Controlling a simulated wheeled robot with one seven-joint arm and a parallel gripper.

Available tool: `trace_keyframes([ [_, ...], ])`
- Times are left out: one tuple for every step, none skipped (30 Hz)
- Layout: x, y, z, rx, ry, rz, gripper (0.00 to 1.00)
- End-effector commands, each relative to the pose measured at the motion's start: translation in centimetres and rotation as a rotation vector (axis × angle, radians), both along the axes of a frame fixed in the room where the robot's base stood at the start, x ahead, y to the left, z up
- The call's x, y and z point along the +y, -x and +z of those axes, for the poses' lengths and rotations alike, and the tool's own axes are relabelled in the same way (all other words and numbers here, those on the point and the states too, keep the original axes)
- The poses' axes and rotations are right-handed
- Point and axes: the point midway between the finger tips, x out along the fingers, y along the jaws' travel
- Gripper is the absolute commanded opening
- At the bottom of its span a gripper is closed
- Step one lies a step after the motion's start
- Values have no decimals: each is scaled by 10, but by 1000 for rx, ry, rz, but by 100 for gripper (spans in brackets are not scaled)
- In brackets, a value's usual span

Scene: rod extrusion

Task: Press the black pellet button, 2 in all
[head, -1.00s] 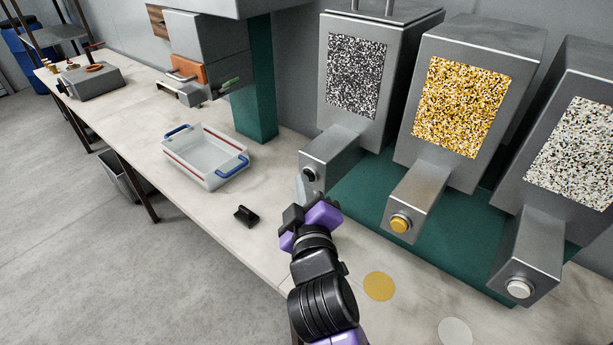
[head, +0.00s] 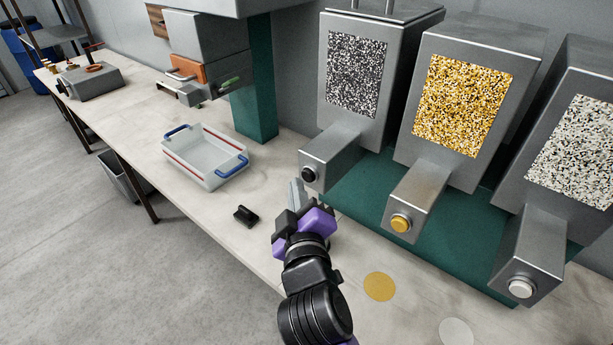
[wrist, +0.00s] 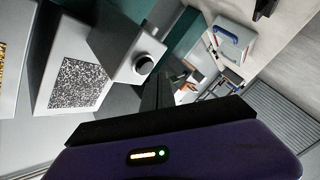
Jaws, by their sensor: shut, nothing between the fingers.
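The black pellet button (head: 309,174) is a round black knob on the front of the grey spout of the left dispenser (head: 355,75), whose window shows black and white pellets. It also shows in the wrist view (wrist: 144,65), with its light rim in full view. My gripper (head: 296,187) is shut and empty. Its fingertips are just below and left of the button in the head view, with a small gap. In the wrist view the dark fingers (wrist: 160,90) are beside the button, to its right.
A yellow button (head: 400,224) and a white button (head: 521,288) sit on the neighbouring dispensers. A clear tray (head: 205,160) with blue handles and a small black object (head: 245,215) are on the bench. Yellow (head: 380,286) and white discs (head: 455,332) mark the benchtop.

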Motion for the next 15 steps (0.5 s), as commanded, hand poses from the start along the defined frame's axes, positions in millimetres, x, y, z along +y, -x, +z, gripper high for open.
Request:
trace_keyframes([
  [1, 1, 0, 0, 0, 0, 0],
  [1, 1, -1, 0, 0, 1, 0],
  [3, 3, -1, 0, 1, 1, 0],
  [5, 5, -1, 0, 1, 1, 0],
  [6, 7, -1, 1, 1, 2, 0],
  [9, 10, -1, 0, 0, 3, 0],
  [10, 12, -1, 0, 0, 3, 0],
  [12, 14, -1, -1, 1, 2, 0],
  [14, 17, -1, -1, 1, 2, 0],
  [16, 19, -2, 1, 1, 2, 0],
  [17, 22, -2, 1, 0, 2, 0],
  [20, 24, -2, 0, 0, 3, 0],
  [21, 27, -1, 0, 1, 3, 0],
  [23, 29, -1, 0, 1, 3, 0],
  [25, 31, -1, 1, 1, 2, 0],
])
